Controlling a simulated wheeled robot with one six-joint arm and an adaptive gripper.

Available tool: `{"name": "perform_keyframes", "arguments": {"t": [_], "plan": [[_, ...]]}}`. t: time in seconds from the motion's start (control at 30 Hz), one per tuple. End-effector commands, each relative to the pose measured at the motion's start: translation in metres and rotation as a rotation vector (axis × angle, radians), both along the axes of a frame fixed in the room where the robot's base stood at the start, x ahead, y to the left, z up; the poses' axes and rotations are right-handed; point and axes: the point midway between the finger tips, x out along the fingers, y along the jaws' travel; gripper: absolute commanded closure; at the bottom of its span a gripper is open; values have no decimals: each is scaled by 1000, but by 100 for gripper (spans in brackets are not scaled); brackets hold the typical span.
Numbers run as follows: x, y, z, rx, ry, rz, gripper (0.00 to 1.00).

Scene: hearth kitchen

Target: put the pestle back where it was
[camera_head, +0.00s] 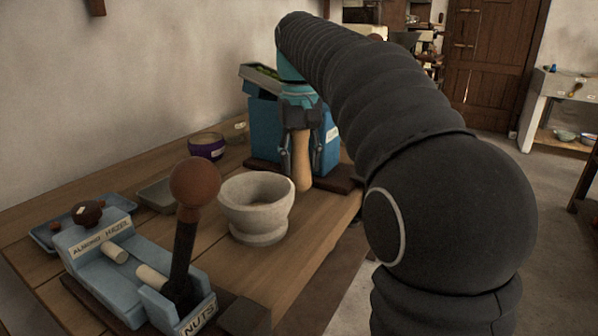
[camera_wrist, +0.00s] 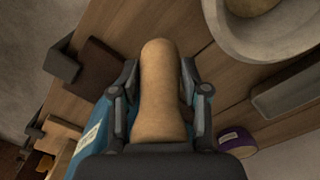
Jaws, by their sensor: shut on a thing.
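The wooden pestle (camera_head: 302,160) is light tan and hangs upright below my gripper (camera_head: 301,125). My gripper is shut on its upper part. In the wrist view the pestle (camera_wrist: 162,90) lies between the two fingers of my gripper (camera_wrist: 160,85), its rounded end pointing away from the camera. The pale stone mortar (camera_head: 257,205) stands on the table to the left of the pestle and nearer the head camera. The mortar also shows at the upper right of the wrist view (camera_wrist: 222,35). I cannot tell whether the pestle's lower end touches the table.
A blue box-like device (camera_head: 262,125) stands close behind the pestle. A blue nut dispenser labelled NUTS (camera_head: 120,270) with a ball-topped lever (camera_head: 195,182) is at front left. A purple-banded bowl (camera_head: 206,147) and grey tray (camera_head: 157,194) lie behind the mortar. Bare wooden table (camera_head: 285,255) shows in front.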

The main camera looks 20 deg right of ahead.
Motion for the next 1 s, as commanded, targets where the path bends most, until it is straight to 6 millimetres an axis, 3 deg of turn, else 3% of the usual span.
{"name": "perform_keyframes", "arguments": {"t": [0.17,0.57,0.6,0.67,1.0], "plan": [[-1,0,-21,0,1,0,100],[0,0,-25,0,-1,1,100],[0,0,-24,0,0,1,47],[0,0,-24,0,0,1,32],[0,0,-23,0,0,0,29]]}}
